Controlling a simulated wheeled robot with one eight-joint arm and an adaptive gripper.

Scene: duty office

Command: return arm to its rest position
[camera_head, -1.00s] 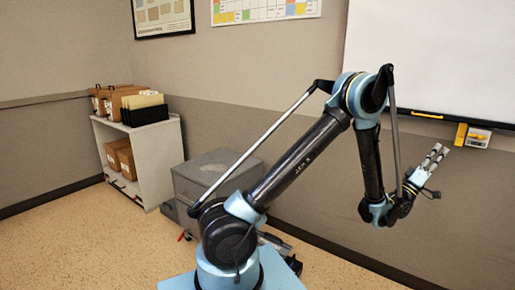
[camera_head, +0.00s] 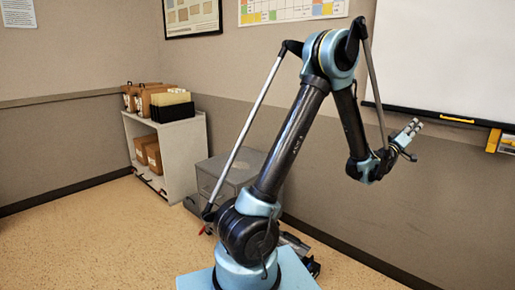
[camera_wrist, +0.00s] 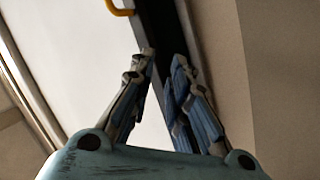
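My arm stands raised from its base at the bottom centre of the head view, bent over at the elbow, with its forearm hanging down to the right. My gripper (camera_head: 415,127) is at the right, pointing up and to the right, in front of the wall below the whiteboard. In the wrist view my gripper (camera_wrist: 164,56) shows two fingers that lean together, with a narrow gap between their tips. Nothing is held between them. Whether the gripper touches the wall cannot be told, but it appears free.
A whiteboard (camera_head: 448,60) with a dark lower rail and a yellow item (camera_head: 493,140) is on the wall behind my gripper. A grey cabinet (camera_head: 215,172) stands behind my arm. A white shelf (camera_head: 182,160) with boxes and folders is at left. The left floor is clear.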

